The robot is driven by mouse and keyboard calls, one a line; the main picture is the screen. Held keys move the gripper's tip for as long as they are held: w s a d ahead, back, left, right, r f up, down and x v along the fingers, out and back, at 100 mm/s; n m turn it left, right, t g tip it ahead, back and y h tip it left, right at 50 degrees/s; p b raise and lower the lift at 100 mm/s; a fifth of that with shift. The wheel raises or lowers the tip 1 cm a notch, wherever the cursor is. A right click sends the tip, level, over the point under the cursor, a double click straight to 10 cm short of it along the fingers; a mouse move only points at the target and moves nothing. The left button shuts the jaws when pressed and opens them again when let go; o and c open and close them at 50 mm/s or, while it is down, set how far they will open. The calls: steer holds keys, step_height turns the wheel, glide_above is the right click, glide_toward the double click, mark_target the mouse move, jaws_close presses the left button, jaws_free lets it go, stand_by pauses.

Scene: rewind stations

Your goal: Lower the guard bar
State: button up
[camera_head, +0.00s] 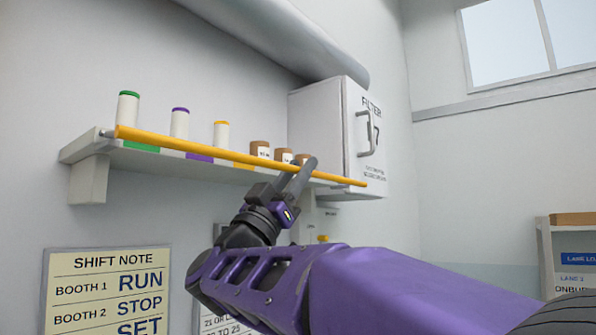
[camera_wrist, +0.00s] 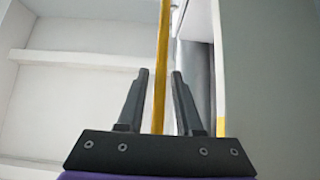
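The guard bar (camera_head: 205,152) is a long yellow rod across the front of the wall shelf, sloping down to the right in the head view. Its left end sits at a small pivot-like fitting on the shelf. My gripper (camera_head: 303,172) is at the right half of the bar, its dark fingers overlapping it. In the wrist view, the bar (camera_wrist: 163,45) runs between the two fingers of my gripper (camera_wrist: 160,74), with a gap on each side. The fingers look open and not closed on it. The exact depth of the bar between them is unclear.
The shelf (camera_head: 88,180) holds several spools and brown jars behind the bar. A white filter cabinet (camera_head: 318,115) with a handle stands at the shelf's right end. A shift note (camera_head: 107,290) hangs below. A rack (camera_head: 548,250) stands far right.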

jaws_close()
stand_by(1.2)
